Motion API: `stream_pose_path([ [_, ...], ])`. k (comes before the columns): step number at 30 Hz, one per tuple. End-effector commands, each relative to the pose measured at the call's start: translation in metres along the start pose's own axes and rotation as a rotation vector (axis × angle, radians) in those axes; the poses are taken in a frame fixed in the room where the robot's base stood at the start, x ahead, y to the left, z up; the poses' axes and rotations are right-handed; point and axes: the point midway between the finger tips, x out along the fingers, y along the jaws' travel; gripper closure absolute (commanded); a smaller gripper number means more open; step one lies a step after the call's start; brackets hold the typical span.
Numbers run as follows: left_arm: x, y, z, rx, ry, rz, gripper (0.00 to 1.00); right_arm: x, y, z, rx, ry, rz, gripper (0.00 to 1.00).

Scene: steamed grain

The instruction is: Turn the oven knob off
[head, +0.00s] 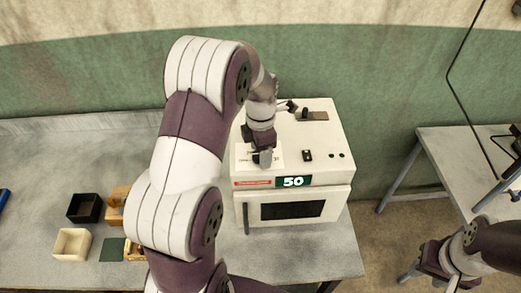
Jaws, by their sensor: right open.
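The white oven (332,140) stands on the grey table. My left gripper (264,160) points down at the white panel on the left of the oven's top. The knob is not clearly visible; the gripper covers the middle of that panel. I cannot tell whether its fingers are apart or touch the knob. My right gripper (440,275) is low at the right, away from the oven, open, and nothing shows in it.
A black box (85,208), a cream box (72,244), a green square (112,250) and wooden items lie on the table at left, partly behind my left arm. A second table (455,150) stands at right, with a floor gap between.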

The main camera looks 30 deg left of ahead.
Motion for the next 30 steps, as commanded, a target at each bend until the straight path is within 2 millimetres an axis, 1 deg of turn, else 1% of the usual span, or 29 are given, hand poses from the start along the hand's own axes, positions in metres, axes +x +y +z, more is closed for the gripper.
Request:
stream_pose_path([
  [5,0.0,0.0,0.0,0.001,0.001,-0.001,0.35,0.001,0.0,0.0,0.0,0.0,0.0,0.57],
  [7,-0.006,0.001,0.0,0.001,-0.001,0.001,0.35,0.005,0.0,0.001,0.0,0.0,0.0,0.57],
  [8,-0.01,0.001,0.0,0.001,-0.001,0.001,0.35,0.007,0.0,0.001,0.0,0.0,0.0,0.57],
  [10,-0.025,0.001,0.001,0.001,-0.003,0.005,0.35,0.015,0.0,0.002,0.0,0.0,0.0,0.57],
  [12,-0.044,0.001,0.001,0.001,-0.003,0.005,0.35,0.021,0.0,0.003,0.0,0.0,0.0,0.57],
  [13,-0.059,0.0,0.0,0.001,-0.002,0.003,0.35,0.014,0.0,0.002,0.0,-0.002,0.0,0.57],
  [14,-0.078,0.0,0.0,0.001,0.001,0.0,0.35,-0.005,0.0,0.0,0.0,-0.002,0.0,0.57],
  [15,-0.089,0.0,0.0,0.001,0.001,-0.002,0.35,-0.016,0.0,-0.002,0.0,0.0,0.0,0.57],
  [18,-0.112,0.0,0.0,0.0,0.001,-0.002,0.35,-0.036,0.0,-0.005,0.0,0.001,0.0,0.57],
  [21,-0.124,0.0,0.0,0.0,0.001,-0.001,0.35,-0.047,0.0,-0.006,0.0,0.001,0.0,0.57],
  [23,-0.127,0.0,0.0,0.0,0.002,-0.002,0.35,-0.05,0.0,-0.006,0.0,0.0,0.0,0.57],
  [30,-0.126,0.0,0.0,0.0,0.001,-0.001,0.35,-0.048,0.0,-0.006,0.0,0.0,0.0,0.57],
])
